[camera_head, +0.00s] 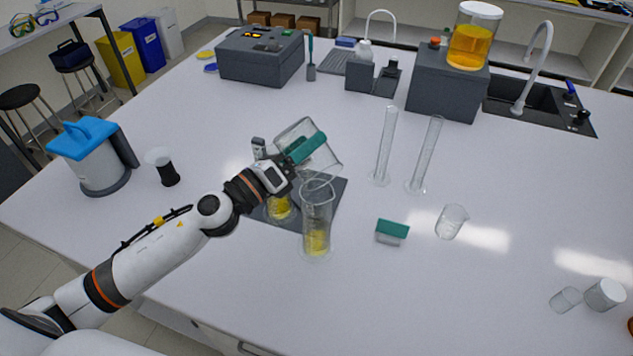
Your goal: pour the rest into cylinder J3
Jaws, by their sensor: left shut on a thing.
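My left gripper (290,165) is shut on a clear glass beaker (322,160) with a teal band (306,148). The beaker is tilted above the dark mat, behind and above a tall clear cylinder (318,205). I see no liquid in the beaker and no stream from it. The tall cylinder stands upright at the mat's front edge with yellow liquid (317,242) in its bottom. Two slimmer empty cylinders, one on the left (385,145) and one on the right (427,155), stand farther back. I cannot read which one is J3. My right gripper is out of view.
Another glass vessel with yellow liquid (279,208) stands on the dark mat (337,190), partly behind my arm. A teal-topped block (392,231) and a small beaker (452,221) are to the right. A blue-lidded container (98,160) stands left. The front right table is mostly clear.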

